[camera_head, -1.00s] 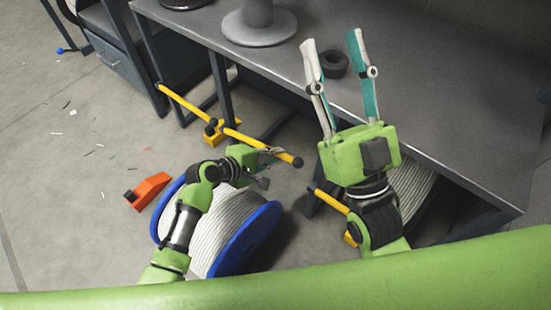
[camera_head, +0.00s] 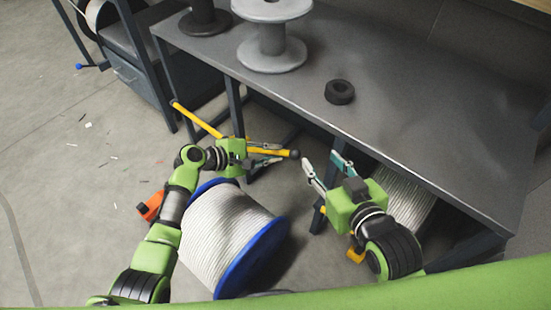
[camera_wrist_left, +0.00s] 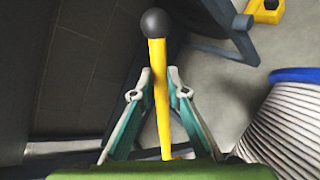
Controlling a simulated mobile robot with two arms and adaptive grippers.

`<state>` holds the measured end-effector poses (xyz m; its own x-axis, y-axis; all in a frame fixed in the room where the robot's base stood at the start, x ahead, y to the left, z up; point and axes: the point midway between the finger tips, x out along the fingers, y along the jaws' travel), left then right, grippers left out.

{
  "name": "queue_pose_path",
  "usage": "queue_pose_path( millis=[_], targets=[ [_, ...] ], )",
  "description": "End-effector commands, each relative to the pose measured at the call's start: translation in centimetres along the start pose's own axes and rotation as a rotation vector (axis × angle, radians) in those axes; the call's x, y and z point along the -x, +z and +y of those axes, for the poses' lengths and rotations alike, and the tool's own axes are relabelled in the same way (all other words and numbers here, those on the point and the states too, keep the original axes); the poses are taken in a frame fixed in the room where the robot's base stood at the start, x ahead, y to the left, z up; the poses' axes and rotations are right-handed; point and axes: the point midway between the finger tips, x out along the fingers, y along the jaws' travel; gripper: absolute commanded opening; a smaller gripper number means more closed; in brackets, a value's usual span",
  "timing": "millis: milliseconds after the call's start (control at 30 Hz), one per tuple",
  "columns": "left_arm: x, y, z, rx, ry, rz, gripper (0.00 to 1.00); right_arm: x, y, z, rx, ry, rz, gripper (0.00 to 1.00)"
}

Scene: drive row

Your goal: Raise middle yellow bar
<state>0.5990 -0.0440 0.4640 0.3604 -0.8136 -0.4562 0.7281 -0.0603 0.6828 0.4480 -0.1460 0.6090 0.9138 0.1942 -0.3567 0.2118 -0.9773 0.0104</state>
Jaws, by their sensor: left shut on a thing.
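A yellow bar with a dark ball end runs through my left gripper (camera_head: 280,155), which is shut on it. Its free end (camera_head: 284,153) sticks out to the right, towards my right gripper. The left wrist view shows the held bar (camera_wrist_left: 160,95) between the two fingers, its ball beyond the fingertips. Another yellow length (camera_head: 197,118) reaches up-left from behind the left gripper; whether it is the same bar is hidden. My right gripper (camera_head: 323,160) is open and empty, just right of the ball and apart from it. Yellow bits (camera_head: 355,256) show below the right gripper.
A cable drum with blue rims (camera_head: 258,252) stands on the floor below my left gripper. An orange object (camera_head: 150,206) lies left of it. The grey table (camera_head: 400,125) behind carries a grey spool (camera_head: 271,40) and a black ring (camera_head: 340,92). Open floor lies left.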

Motion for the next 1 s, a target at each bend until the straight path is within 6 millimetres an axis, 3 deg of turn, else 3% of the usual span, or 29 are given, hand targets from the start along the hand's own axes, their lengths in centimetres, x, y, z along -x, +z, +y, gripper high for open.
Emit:
queue_pose_path(
  millis=[233,467,767,1000],
  targets=[
    [1.8,-0.3,2.9,0.102,0.002,-0.065,0.00,1.1,4.0,0.6,-0.001,0.012,-0.187,0.40],
    [3.2,-1.0,5.1,0.195,0.003,-0.128,0.00,1.1,4.3,0.6,-0.001,0.012,-0.191,0.40],
    [4.8,-2.2,7.4,0.290,0.002,-0.191,0.00,-0.1,-0.1,-0.1,0.000,-0.001,0.014,0.40],
    [5.8,-3.1,8.9,0.357,0.002,-0.236,0.00,-0.1,-5.7,-0.8,-0.002,-0.016,0.273,0.40]
  ],
)
